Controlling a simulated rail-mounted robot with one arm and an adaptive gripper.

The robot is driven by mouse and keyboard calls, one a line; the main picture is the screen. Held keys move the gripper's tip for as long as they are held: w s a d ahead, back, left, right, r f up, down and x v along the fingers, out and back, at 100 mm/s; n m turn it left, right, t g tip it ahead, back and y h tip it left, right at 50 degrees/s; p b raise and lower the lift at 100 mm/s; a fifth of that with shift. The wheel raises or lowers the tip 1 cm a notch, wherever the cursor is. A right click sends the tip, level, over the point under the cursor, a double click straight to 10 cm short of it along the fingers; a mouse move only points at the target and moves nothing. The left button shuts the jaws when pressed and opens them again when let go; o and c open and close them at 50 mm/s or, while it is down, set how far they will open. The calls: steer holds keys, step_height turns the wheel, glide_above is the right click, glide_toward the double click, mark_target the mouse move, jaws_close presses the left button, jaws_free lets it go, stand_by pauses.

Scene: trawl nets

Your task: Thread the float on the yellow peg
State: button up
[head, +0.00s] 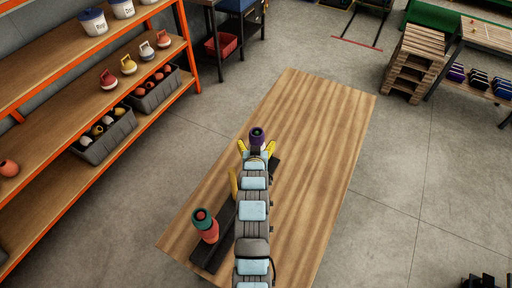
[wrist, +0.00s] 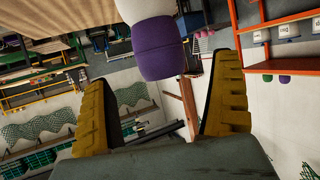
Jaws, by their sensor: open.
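My gripper (head: 257,150) is open, its two yellow fingers spread at the far end of my arm; they also show in the wrist view (wrist: 167,100). A yellow peg (head: 233,183) rises from a dark base (head: 226,226), left of my arm. My arm hides part of the base.
A red float with a teal piece on top (head: 204,223) stands at the base's near left end. The wooden table (head: 310,170) is clear to the right. Orange-framed shelves (head: 150,125) with floats and bins stand left. A pallet stack (head: 414,62) stands at the far right.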

mark_target(257, 140)
steer(key=shift+p+x, duration=0.4)
steer(key=shift+x, duration=2.7)
steer(key=c, duration=1.4)
steer(key=shift+o, duration=0.2)
steer(key=shift+r, duration=0.1)
steer(key=shift+r+p, duration=1.05)
steer(key=shift+r, duration=2.85)
